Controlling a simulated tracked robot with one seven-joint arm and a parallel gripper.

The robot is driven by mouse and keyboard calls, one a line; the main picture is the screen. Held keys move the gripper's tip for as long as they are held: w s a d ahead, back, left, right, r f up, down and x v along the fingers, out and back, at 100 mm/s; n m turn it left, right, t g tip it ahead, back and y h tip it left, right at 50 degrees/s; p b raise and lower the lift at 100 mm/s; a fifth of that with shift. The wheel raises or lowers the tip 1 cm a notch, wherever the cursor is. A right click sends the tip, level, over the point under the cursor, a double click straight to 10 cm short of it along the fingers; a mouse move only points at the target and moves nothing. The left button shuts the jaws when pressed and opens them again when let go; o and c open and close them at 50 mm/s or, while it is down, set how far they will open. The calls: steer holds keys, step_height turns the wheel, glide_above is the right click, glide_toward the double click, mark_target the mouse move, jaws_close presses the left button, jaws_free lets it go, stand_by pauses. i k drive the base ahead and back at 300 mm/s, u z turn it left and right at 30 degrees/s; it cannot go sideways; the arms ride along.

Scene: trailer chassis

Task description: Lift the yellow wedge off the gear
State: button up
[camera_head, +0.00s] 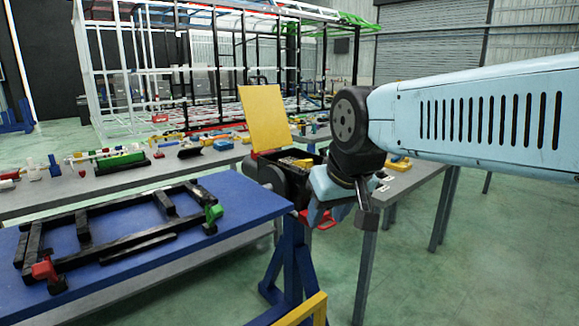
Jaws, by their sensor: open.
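My gripper (343,208) hangs at the end of my light blue arm, right of the picture's middle. Its jaws are open, and I see nothing held between them. It is in front of the grey tables, beside the right end of the blue table. Small yellow parts (399,164) lie on the grey table behind my wrist. I cannot tell whether one of them is the yellow wedge. I cannot make out a gear in this view; my wrist and gripper hide part of the tabletop.
A black frame (82,231) with red and green end pieces lies on the blue table (229,191). A yellow panel (265,118) stands above a dark box (268,172) left of my gripper. Many small parts cover the grey table (62,196). Green floor is open at right.

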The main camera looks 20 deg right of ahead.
mark_target(306, 163)
steer(key=z, duration=0.35)
steer(key=i, duration=1.05)
steer(key=u, duration=0.4)
